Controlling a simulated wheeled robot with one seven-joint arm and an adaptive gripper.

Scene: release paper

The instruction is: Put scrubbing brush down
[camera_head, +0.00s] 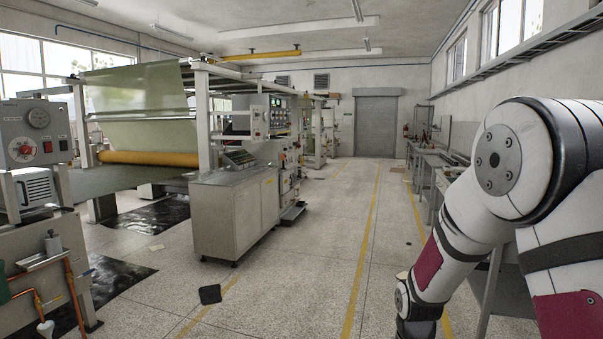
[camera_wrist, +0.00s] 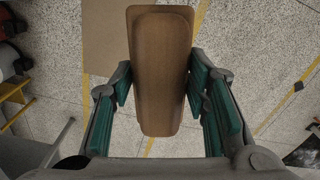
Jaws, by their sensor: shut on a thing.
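The scrubbing brush (camera_wrist: 161,70) shows in the wrist view as a long brown block with rounded corners, upright in the picture. My gripper (camera_wrist: 160,88) has its green-padded fingers on both sides of the brush and is shut on it. Only the brush's broad brown face shows; no bristles are visible. Speckled floor with yellow lines lies below the brush. In the head view my arm is at the right, but the gripper and brush are out of that picture.
In the wrist view a flat brown sheet (camera_wrist: 106,45) lies behind the brush. In the head view a grey cabinet (camera_head: 228,218) stands left of the aisle, with a dark flat piece (camera_head: 210,294) on the floor. Workbenches (camera_head: 428,170) line the right wall. The middle aisle is mostly clear.

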